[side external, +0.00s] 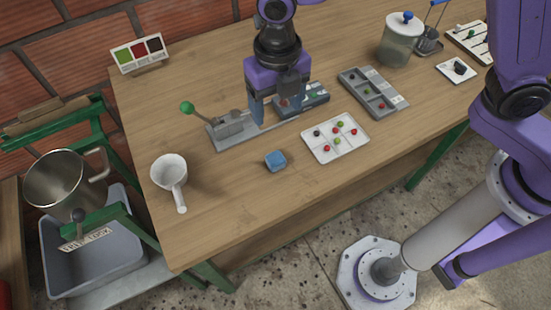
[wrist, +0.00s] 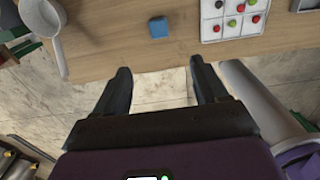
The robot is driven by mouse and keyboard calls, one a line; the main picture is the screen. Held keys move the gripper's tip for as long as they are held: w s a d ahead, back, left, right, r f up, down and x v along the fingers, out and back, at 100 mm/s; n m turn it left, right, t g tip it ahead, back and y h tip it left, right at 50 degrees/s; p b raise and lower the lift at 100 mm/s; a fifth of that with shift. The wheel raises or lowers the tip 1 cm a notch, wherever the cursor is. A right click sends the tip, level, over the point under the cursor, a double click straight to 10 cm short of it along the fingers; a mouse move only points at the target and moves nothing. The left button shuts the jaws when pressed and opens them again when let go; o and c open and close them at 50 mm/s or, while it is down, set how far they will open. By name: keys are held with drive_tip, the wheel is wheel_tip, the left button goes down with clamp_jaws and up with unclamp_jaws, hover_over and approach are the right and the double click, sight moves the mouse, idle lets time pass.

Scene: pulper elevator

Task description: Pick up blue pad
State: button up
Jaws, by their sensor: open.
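The blue pad (side external: 275,160) is a small blue block lying on the wooden table, near its front edge. It also shows at the top middle of the wrist view (wrist: 158,27). My gripper (side external: 278,108) is open and points down. In the side view it appears behind the pad, in front of the grey lever device. In the wrist view the two fingers (wrist: 160,68) are spread apart with nothing between them, and the pad lies clear of the fingertips. My gripper's height above the table is hard to tell.
A white sorting tray (side external: 336,139) with red, green and dark beads is right of the pad. A white handled cup (side external: 170,172) is left. A grey device with a green-knobbed lever (side external: 225,130) is behind. A grey compartment tray (side external: 373,92) and lidded jar (side external: 400,42) stand farther right.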

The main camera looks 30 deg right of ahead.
hover_over(275, 158)
drive_tip(key=f, duration=1.1)
drive_tip(key=shift+s+d+f, duration=0.1)
drive_tip(key=shift+s+d, duration=0.05)
drive_tip(key=shift+d, duration=0.05)
drive_tip(key=shift+a+f, duration=0.1)
drive_tip(key=shift+f, duration=2.9)
drive_tip(key=c, duration=1.1)
